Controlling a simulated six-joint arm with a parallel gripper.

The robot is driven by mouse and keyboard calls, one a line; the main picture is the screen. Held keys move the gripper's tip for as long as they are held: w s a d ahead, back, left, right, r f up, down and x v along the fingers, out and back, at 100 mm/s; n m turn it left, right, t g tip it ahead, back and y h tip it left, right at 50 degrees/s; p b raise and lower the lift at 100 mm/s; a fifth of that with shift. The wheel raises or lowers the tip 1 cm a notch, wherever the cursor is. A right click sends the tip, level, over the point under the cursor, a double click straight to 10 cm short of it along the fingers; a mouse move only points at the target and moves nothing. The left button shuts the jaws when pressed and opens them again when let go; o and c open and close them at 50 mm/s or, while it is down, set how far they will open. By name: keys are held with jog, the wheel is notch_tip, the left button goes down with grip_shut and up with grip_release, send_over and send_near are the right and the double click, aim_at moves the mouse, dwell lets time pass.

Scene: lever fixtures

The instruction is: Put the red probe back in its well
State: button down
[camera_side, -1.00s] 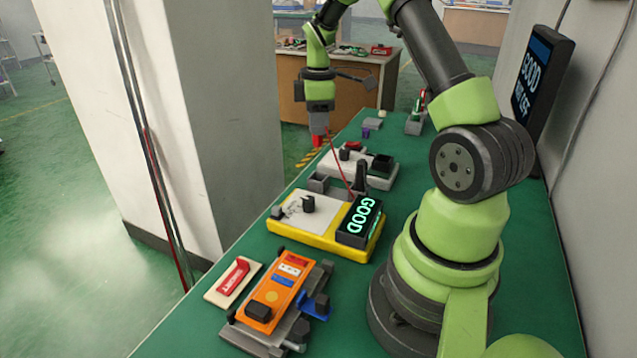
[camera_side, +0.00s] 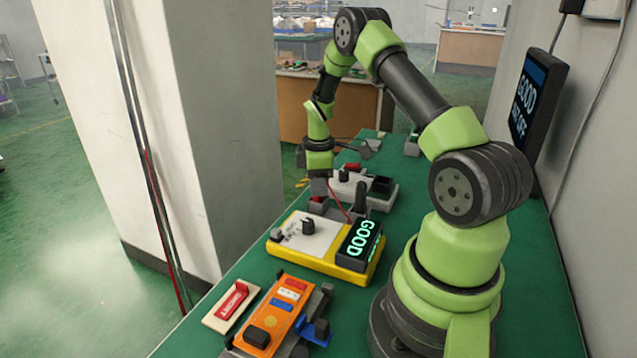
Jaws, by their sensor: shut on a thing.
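My gripper (camera_side: 319,189) points down just behind the yellow meter (camera_side: 310,260), shut on the red probe (camera_side: 318,199). Only a little red of the probe shows below the jaws. Its thin red lead (camera_side: 339,204) runs to the meter. A grey well block (camera_side: 318,209) lies right under the probe. I cannot tell whether the probe tip is inside the well or just above it. A black probe (camera_side: 361,194) stands upright to the right of my gripper. The meter's display (camera_side: 359,244) reads GOOD.
A pale fixture with a dark box (camera_side: 381,187) stands close behind my gripper. In front of the meter are an orange board (camera_side: 285,305) on a grey fixture and a red-handled plate (camera_side: 232,302). A wall screen (camera_side: 537,100) hangs at right.

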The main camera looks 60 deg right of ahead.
jog(key=c, duration=1)
grip_release()
jog(key=shift+f, duration=0.1)
notch_tip(320, 180, up, 12)
jog(key=shift+f, duration=0.1)
jog(key=s+a+r+m+t, duration=0.3)
jog(key=a+r+m+t, duration=0.15)
jog(key=a+r, duration=0.95)
jog(key=s+a+m+t, duration=0.1)
jog(key=s+a, duration=0.2)
jog(key=s+a+m+y, duration=0.1)
jog(key=s+a+m, duration=0.1)
jog(key=s+a, duration=0.2)
jog(key=s+a+m+t+y, duration=0.1)
jog(key=s+a+m, duration=0.1)
jog(key=s+a, duration=0.2)
jog(key=shift+a+m+t, duration=0.15)
jog(key=shift+m+t, duration=0.1)
jog(key=shift+t, duration=0.1)
